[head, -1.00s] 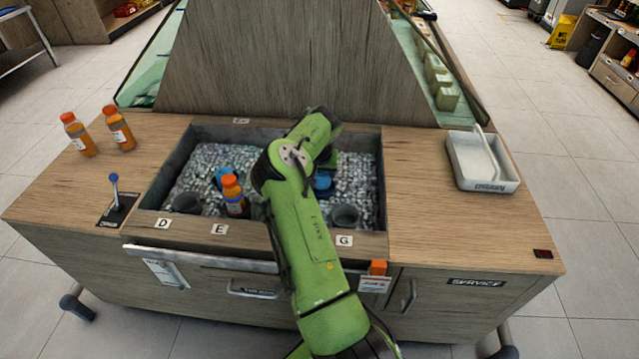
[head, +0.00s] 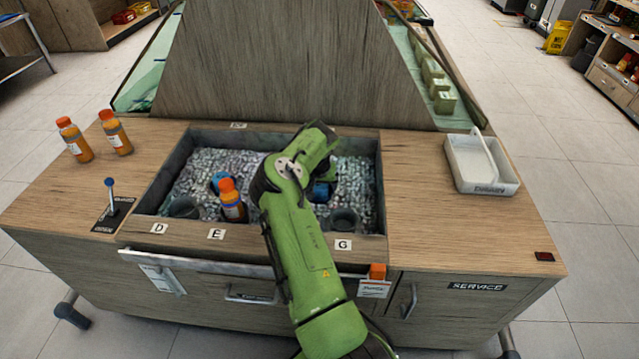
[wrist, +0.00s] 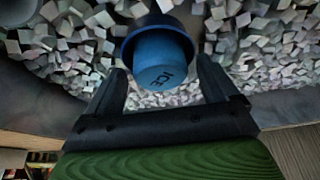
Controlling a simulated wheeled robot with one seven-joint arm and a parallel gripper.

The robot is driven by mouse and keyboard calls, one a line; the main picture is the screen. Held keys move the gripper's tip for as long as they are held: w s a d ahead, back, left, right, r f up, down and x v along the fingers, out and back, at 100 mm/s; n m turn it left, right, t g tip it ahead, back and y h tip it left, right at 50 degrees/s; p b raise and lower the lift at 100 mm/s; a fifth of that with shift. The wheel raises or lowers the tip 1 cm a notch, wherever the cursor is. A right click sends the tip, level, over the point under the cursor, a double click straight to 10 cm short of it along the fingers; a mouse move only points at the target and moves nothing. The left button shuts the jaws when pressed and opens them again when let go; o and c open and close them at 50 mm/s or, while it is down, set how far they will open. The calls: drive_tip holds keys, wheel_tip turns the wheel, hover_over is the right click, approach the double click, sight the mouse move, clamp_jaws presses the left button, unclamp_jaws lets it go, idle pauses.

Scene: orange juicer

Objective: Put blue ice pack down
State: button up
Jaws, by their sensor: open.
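The blue ice pack (wrist: 163,65), marked ICE, sits in a dark round holder (wrist: 135,33) in the wrist view. My gripper (wrist: 162,75) is open, with one finger on each side of the pack's near end. There is a visible gap at each finger, so the pack is not clamped. In the head view a blue piece (head: 321,190) shows in the ice bin beside my arm, which hides my gripper's fingers there.
The ice bin (head: 160,190) also holds an orange bottle (head: 232,203), another blue item (head: 217,180) and dark cups (head: 184,207) (head: 344,219). Two bottles (head: 75,140) (head: 116,133) stand at left. A white handled tray (head: 482,165) is on the right.

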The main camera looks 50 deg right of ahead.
drive_tip(key=shift+r, duration=0.25)
drive_tip(key=s+a+r+t+y+p, duration=0.1)
drive_tip(key=s+a+r+p, duration=0.1)
drive_tip(key=a+r, duration=0.7)
drive_tip(key=s+a+r+t+y+p, duration=0.15)
drive_tip(key=a+r, duration=0.35)
drive_tip(key=r, duration=0.7)
drive_tip(key=s+a+r+n+y, duration=0.1)
drive_tip(key=s+a+r+n, duration=0.2)
drive_tip(key=a, duration=0.4)
drive_tip(key=s+a+r+n+y, duration=0.1)
drive_tip(key=s+a+r, duration=0.2)
drive_tip(key=a+r, duration=0.3)
drive_tip(key=s+a+n, duration=0.3)
drive_tip(key=s+a, duration=0.2)
drive_tip(key=s, duration=0.4)
drive_tip(key=s+a+n+h, duration=0.1)
drive_tip(key=s+a+n, duration=0.2)
drive_tip(key=s+a, duration=0.3)
drive_tip(key=s, duration=0.3)
drive_tip(key=shift+r, duration=0.2)
